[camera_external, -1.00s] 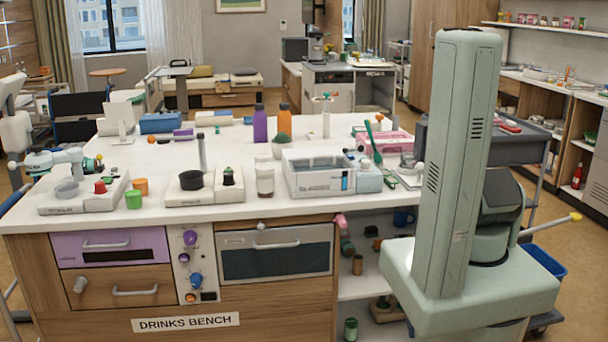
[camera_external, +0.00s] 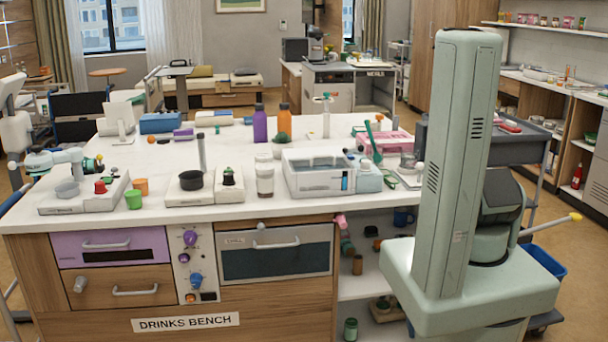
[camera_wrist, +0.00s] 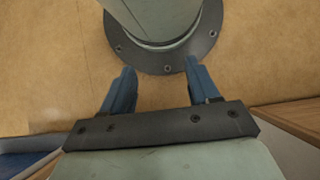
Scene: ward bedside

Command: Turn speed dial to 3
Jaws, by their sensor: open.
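A white control panel (camera_external: 187,262) on the front of the drinks bench carries a purple knob (camera_external: 190,238) near its top and a blue knob (camera_external: 195,280) lower down. No readable speed marking or number shows, so I cannot tell which control is the speed dial or how it is set. My gripper (camera_wrist: 160,68) shows in the wrist view with its two blue fingers apart and nothing between them. It faces tan flooring and the round bolted foot of a pale column. In the external view my gripper cannot be made out.
The white bench top (camera_external: 240,211) is crowded with appliances, bottles and cups. A purple drawer (camera_external: 75,256) is left of the panel and a grey-fronted oven-like unit (camera_external: 290,262) right of it. A grey trolley (camera_external: 540,138) stands at the right. Floor shows at the far left.

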